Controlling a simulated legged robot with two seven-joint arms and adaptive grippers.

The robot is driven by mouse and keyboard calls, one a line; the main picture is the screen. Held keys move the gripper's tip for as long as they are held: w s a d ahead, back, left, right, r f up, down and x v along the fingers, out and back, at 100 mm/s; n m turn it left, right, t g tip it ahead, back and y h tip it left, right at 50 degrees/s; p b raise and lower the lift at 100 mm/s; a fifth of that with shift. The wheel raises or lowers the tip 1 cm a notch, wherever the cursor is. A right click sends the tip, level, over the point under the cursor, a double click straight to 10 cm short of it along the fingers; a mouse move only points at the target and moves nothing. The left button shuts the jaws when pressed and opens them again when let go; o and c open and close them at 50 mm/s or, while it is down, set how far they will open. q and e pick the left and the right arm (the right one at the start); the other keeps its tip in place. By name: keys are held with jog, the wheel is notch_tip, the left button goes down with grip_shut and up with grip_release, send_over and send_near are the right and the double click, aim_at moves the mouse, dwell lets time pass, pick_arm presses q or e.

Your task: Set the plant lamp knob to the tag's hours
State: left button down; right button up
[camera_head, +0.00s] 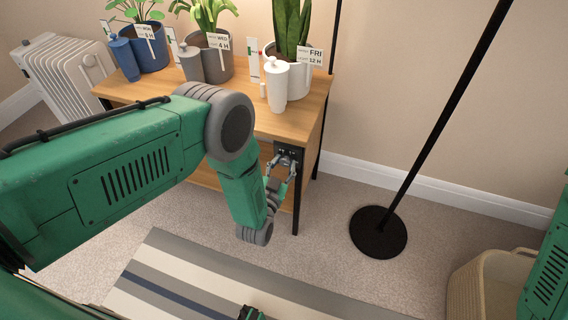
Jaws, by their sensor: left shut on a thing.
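A dark control box (291,149) is mounted at the right front corner of the wooden stand, just under its top. My left gripper (282,168) is at this box, shut on the lamp knob, which its fingers hide. The knob's setting cannot be read. Three plant tags stand above on the stand: the left tag (145,31) seems to read MON 5 H, the middle tag (219,41) WED 4 H, and the right tag (310,57) FRI 12 H.
The wooden stand (318,88) holds potted plants and a white bottle (276,84). A black pole with a round base (378,232) stands to the right. A woven basket (466,287) is at lower right, a striped rug (190,278) in front, and a white radiator (62,75) at left.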

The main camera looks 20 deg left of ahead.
pick_arm(q)
jog(key=shift+s+d+f, duration=0.1)
jog(key=shift+s+f, duration=0.2)
jog(key=shift+f, duration=0.05)
jog(key=c, duration=1.2)
grip_release()
jog(key=shift+w, duration=0.15)
jog(key=shift+r, duration=0.15)
jog(key=s, duration=1.2)
jog(key=shift+a, duration=0.25)
